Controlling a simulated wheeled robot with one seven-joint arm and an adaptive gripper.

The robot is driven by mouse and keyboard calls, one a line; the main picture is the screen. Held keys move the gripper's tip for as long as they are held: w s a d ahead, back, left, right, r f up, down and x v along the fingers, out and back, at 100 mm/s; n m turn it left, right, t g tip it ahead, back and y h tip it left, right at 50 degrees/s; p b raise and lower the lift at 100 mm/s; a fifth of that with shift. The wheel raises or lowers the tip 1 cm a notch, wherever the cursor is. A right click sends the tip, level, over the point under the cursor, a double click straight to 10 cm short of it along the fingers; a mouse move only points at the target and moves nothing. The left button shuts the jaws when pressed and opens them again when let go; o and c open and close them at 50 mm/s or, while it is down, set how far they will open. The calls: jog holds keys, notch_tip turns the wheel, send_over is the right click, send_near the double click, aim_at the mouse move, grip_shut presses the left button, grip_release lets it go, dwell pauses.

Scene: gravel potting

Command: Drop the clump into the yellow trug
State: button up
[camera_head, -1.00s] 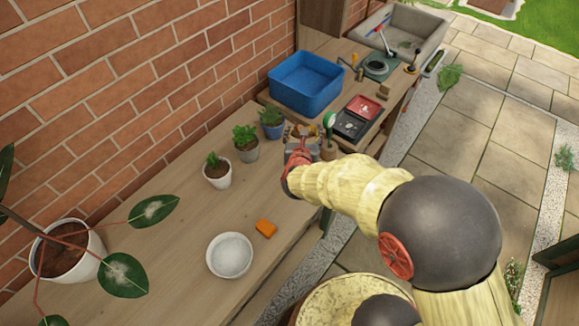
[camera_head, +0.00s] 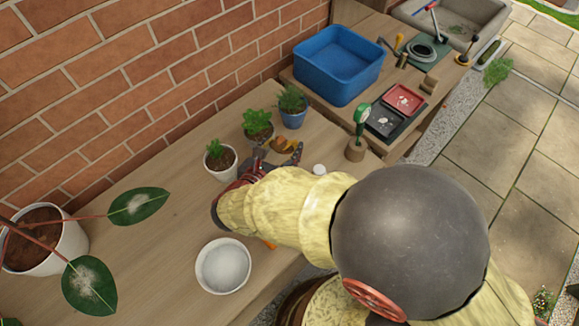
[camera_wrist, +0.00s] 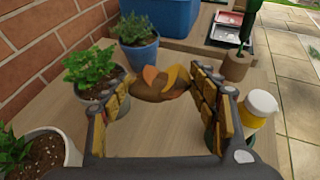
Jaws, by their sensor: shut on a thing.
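The clump (camera_wrist: 160,84) is a brown lump with orange pieces on it. My gripper (camera_wrist: 160,88) is shut on it, with the clump between the fingertips. In the head view the clump (camera_head: 283,146) is small, and my gripper (camera_head: 280,153) holds it over the wooden bench, in front of the potted plants. The wrist view shows a ribbed yellow pad on each finger. I cannot make out a yellow trug in either view.
Potted plants (camera_head: 257,128) line the wall side of the wooden bench (camera_head: 150,240). A blue tub (camera_head: 338,65) stands behind. A white bowl (camera_head: 223,266) sits in front. A green-handled tool in a holder (camera_head: 355,150) and a small bottle (camera_wrist: 258,108) stand to the right.

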notch_tip(320, 180, down, 10)
jog(key=b, duration=0.3)
jog(key=shift+s, duration=0.1)
jog(key=shift+f+b, duration=0.15)
jog(key=shift+b, duration=0.25)
jog(key=o, duration=1.1)
jog(key=shift+o, duration=0.2)
